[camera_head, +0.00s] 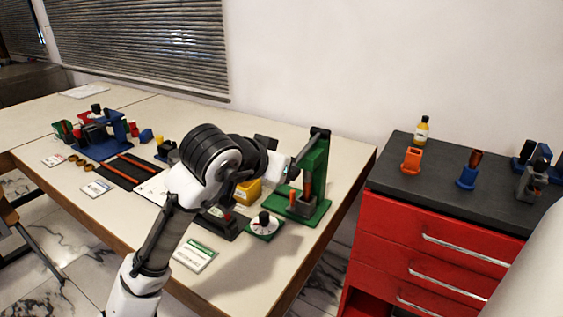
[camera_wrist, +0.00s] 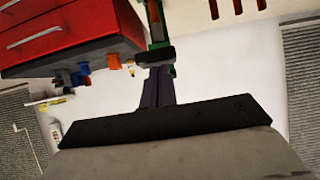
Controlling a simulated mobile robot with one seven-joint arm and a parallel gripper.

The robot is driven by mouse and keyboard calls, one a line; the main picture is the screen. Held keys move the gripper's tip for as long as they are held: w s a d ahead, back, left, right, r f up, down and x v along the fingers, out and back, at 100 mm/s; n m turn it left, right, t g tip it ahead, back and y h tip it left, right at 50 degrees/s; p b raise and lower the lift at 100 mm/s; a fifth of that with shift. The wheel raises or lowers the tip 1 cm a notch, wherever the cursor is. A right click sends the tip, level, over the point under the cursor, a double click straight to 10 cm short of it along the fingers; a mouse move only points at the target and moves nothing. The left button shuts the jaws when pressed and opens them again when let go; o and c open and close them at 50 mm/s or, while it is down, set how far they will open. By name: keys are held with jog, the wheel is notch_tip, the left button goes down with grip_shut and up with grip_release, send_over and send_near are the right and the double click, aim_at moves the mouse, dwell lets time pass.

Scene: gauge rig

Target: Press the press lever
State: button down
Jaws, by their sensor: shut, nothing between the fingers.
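The green press (camera_head: 313,170) stands upright on its green base near the table's right end. A dark lever (camera_head: 320,131) shows at its top. My gripper (camera_head: 287,168) is beside the press column on its left, below the lever's height; its fingertips are small here and partly hidden. In the wrist view, the dark fingers of my gripper (camera_wrist: 158,86) are shut and empty. Beyond them part of the green press (camera_wrist: 156,20) shows, with a dark bar across it that may be the lever. I cannot tell whether the gripper touches the press.
A yellow block (camera_head: 248,190), a green-based dial (camera_head: 264,224) and a green-edged card (camera_head: 195,254) lie near the press. A red drawer cabinet (camera_head: 440,240) with orange and blue holders stands right, across a gap. Blue fixtures (camera_head: 105,140) fill the table's left.

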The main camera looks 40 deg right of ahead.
jog(key=shift+f, duration=0.65)
jog(key=shift+s+f, duration=0.15)
jog(key=shift+f, duration=0.05)
jog(key=shift+r, duration=0.1)
